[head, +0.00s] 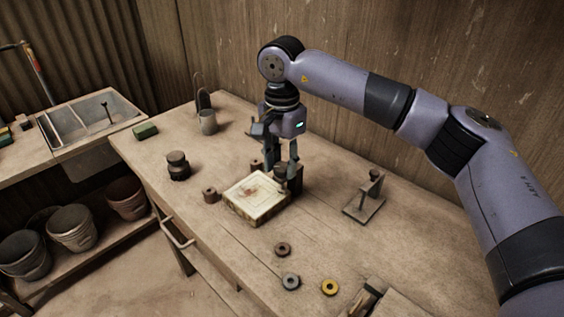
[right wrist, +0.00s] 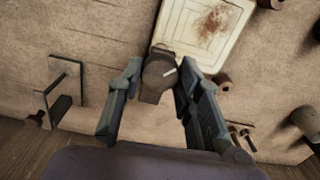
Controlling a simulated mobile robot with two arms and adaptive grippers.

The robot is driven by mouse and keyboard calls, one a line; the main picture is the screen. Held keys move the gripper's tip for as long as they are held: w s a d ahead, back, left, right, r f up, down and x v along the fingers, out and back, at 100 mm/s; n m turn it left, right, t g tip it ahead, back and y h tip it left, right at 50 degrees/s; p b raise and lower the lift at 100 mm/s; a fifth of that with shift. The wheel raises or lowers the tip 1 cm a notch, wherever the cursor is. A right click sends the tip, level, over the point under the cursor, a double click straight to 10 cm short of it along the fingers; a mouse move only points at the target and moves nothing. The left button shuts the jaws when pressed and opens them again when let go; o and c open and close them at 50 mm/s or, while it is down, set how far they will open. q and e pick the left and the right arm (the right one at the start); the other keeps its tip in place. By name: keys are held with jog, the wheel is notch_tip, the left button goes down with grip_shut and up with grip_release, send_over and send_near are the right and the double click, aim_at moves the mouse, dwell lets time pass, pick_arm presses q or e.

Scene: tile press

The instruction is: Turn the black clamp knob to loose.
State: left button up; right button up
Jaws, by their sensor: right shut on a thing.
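The black clamp knob (head: 281,173) stands at the back right edge of the square tile press. In the right wrist view the knob (right wrist: 157,76) is round and dark, with a short white mark pointing to the upper right. My right gripper (head: 282,164) reaches down from above and is shut on the knob, with one finger at each side of it. The cream tile (head: 255,194), with a brown stain, lies in the press, and it also shows in the right wrist view (right wrist: 206,28). The knob's lower part is partly hidden by the fingers. My left gripper is out of view.
A stand with an upright post (head: 366,198) is to the right of the press. Rings, including a yellow one (head: 330,287), lie in front. A dark jar (head: 178,166) and a small brown cylinder (head: 210,195) stand to the left. The right front tabletop is partly clear.

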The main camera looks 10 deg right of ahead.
aim_at(282, 167)
jog(key=n, duration=0.4)
jog(key=shift+r, duration=0.1)
jog(key=shift+w+n, duration=0.1)
jog(key=shift+n, duration=2)
jog(key=o, duration=1.2)
jog(key=shift+c, duration=0.2)
notch_tip(282, 167, up, 12)
